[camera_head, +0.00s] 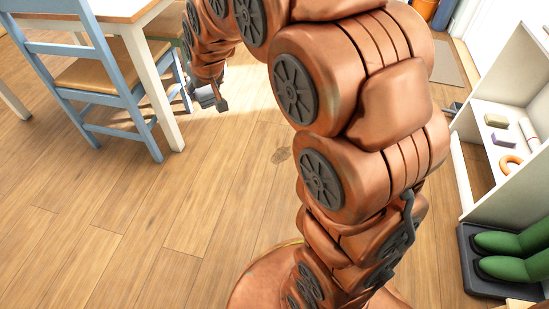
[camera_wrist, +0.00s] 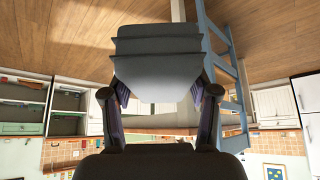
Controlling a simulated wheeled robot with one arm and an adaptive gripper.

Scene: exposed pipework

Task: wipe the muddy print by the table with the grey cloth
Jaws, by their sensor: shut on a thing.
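The table (camera_head: 163,95) stands at the upper left on white legs. My gripper (camera_head: 212,99) is beside the table's near leg, above the floor and apart from the print. In the wrist view my gripper (camera_wrist: 160,95) is shut on the grey cloth (camera_wrist: 160,60), which looks like a folded, layered grey bundle between the fingers. The cloth is small and partly hidden in the head view. The print is not visible in the wrist view.
A blue chair (camera_head: 105,85) stands against the table. A white shelf (camera_head: 500,190) with small items is at the right. Green boots (camera_head: 515,255) rest on a black tray (camera_head: 472,270). A grey mat (camera_head: 447,66) lies at the back. Floor between chair and arm is clear.

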